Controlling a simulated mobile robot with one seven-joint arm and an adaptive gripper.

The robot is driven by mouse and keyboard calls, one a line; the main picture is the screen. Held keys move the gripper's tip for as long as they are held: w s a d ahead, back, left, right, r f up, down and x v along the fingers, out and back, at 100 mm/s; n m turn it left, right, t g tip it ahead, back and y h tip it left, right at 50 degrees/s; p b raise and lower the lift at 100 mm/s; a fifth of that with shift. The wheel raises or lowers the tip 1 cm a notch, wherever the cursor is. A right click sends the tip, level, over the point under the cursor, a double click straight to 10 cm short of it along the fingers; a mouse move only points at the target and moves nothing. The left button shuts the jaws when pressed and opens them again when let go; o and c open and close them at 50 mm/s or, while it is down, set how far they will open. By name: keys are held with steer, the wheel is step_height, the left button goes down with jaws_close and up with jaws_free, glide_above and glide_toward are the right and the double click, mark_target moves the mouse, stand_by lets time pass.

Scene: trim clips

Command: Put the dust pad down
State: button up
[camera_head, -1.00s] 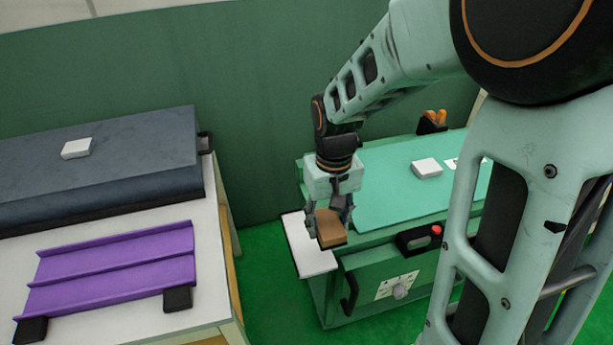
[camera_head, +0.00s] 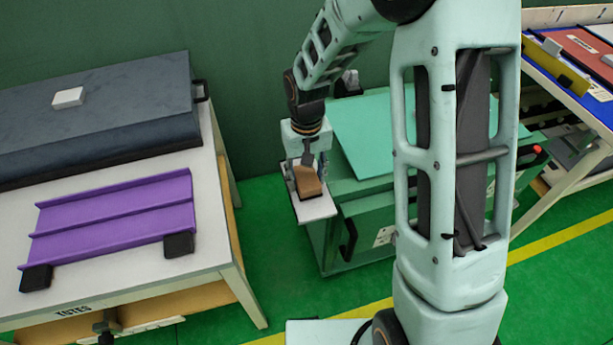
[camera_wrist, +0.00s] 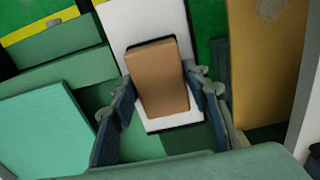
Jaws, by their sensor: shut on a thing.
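The dust pad (camera_head: 308,182) is a brown block with a dark underside. My gripper (camera_head: 306,176) is shut on it, over a small white shelf (camera_head: 317,210) at the left side of the green cabinet (camera_head: 365,135). In the wrist view the pad (camera_wrist: 157,82) sits between the two fingers (camera_wrist: 160,100), with the white shelf (camera_wrist: 150,20) behind it. I cannot tell whether the pad touches the shelf.
A white table on the left holds a purple rack (camera_head: 110,222) and a dark slab (camera_head: 100,110) with a small white block (camera_head: 68,97). A gap of green floor (camera_head: 265,220) separates table and cabinet. A workbench (camera_head: 570,80) stands at the far right.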

mark_target(307, 177)
steer(key=shift+f, duration=0.25)
steer(key=o, duration=1.3)
steer(key=shift+r, duration=0.1)
step_height(307, 177, up, 12)
steer(key=shift+r+p, duration=0.2)
steer(key=shift+p, duration=0.7)
